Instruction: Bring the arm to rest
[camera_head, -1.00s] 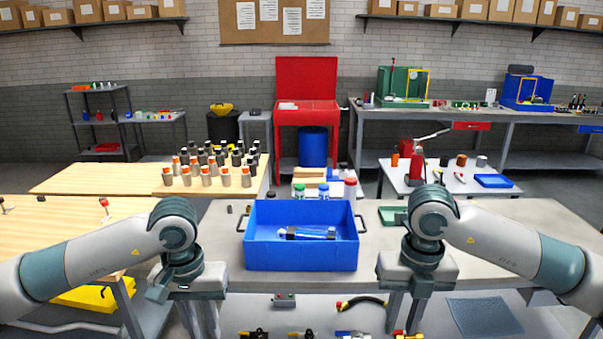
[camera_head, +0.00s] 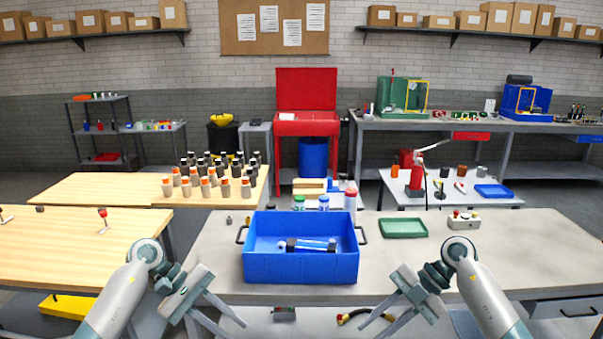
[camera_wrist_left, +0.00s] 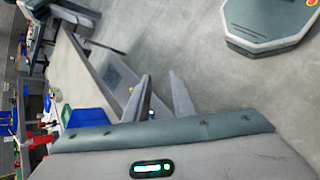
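My left gripper (camera_head: 218,326) is in front of the workbench's near edge, left of the blue box, pointing inward and down. Its two fingers are spread and empty. The left wrist view shows the same gripper (camera_wrist_left: 160,90) with a gap between its fingers and nothing held. My right gripper (camera_head: 372,328) mirrors it on the right, with fingers spread and empty. Both grippers are apart from the blue box (camera_head: 300,268). A blue and dark cylindrical part (camera_head: 311,246) lies inside that box.
The grey workbench (camera_head: 400,265) holds a green tray (camera_head: 403,228), a small control box (camera_head: 463,220) and several bottles behind the box. A wooden table (camera_head: 60,255) stands at left. Loose parts, including a hose (camera_head: 357,315), show below the workbench's near edge.

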